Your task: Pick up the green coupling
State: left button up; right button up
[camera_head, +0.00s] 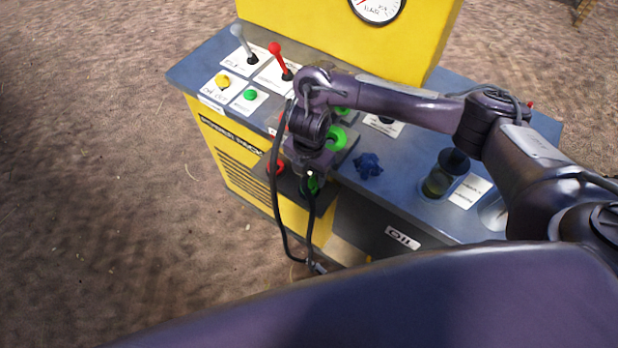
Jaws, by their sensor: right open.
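A dark green coupling (313,186) sits low on the front of the yellow machine, on a dark plate. My right gripper (309,172) reaches down over it, with the fingers at or just above its top. The jaws are open; contact with the coupling cannot be made out. My wrist and the gripper hide part of the coupling and the panel behind. A red coupling (275,168) is just left of it, partly behind a black hose. My left gripper is not in view.
The machine's blue-grey top (410,172) carries a bright green ring (337,138), a blue knob (369,165), a dark cup (446,172), a red lever (279,60) and a grey lever (243,44). A black hose (274,205) hangs beside my gripper. Bare ground lies left.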

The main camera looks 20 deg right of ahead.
grip_shut()
jog(key=shift+r, duration=0.1)
notch_tip(320, 180, up, 10)
jog(key=p, duration=0.3)
jog(key=shift+w+r, duration=0.1)
jog(key=shift+w, duration=0.05)
notch_tip(320, 180, up, 10)
jog(key=p, duration=0.1)
